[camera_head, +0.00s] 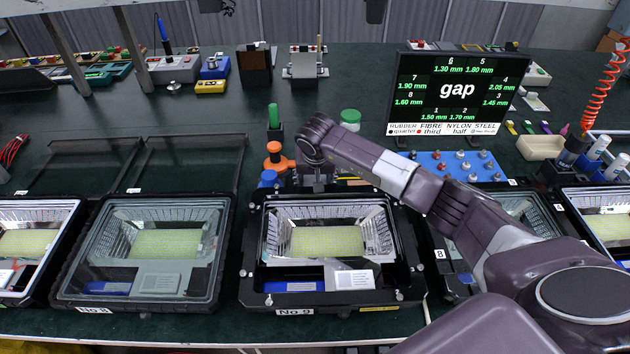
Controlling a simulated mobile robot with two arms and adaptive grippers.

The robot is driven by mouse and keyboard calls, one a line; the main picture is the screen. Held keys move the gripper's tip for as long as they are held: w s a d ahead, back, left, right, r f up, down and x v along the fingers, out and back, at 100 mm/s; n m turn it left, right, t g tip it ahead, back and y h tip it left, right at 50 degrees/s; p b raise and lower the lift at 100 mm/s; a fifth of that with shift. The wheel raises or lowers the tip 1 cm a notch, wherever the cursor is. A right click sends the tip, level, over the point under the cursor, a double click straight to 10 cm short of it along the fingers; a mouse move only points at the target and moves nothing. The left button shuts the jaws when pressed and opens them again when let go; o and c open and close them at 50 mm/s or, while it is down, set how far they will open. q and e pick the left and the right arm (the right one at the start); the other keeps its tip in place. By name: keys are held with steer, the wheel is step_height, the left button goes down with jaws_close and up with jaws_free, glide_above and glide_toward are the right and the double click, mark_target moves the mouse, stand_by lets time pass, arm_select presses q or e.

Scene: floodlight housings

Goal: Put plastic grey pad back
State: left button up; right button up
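My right arm reaches in from the lower right, and its gripper (316,178) points down at the back edge of the floodlight housing labelled No 9 (249,255). The wrist hides the fingertips, so I cannot tell whether they are open or hold something. I cannot make out a grey plastic pad for certain; it may be hidden or too small. A blue board (428,160) with several small round pieces, some of them greyish, lies behind the arm below the screen. My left gripper is not in view.
Other housings stand on both sides, including a glass-covered one (72,285) at left. An orange-topped piece (274,150), a green-topped one (273,117) and a green round lid (350,115) stand near the gripper. A screen (457,120) lists gaps.

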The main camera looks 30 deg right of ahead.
steer(key=shift+o, duration=1.1)
steer(key=shift+r, duration=0.4)
steer(key=b+v, duration=0.1)
steer(key=v, duration=1)
steer(key=shift+r, duration=0.3)
steer(key=shift+s+a, duration=0.1)
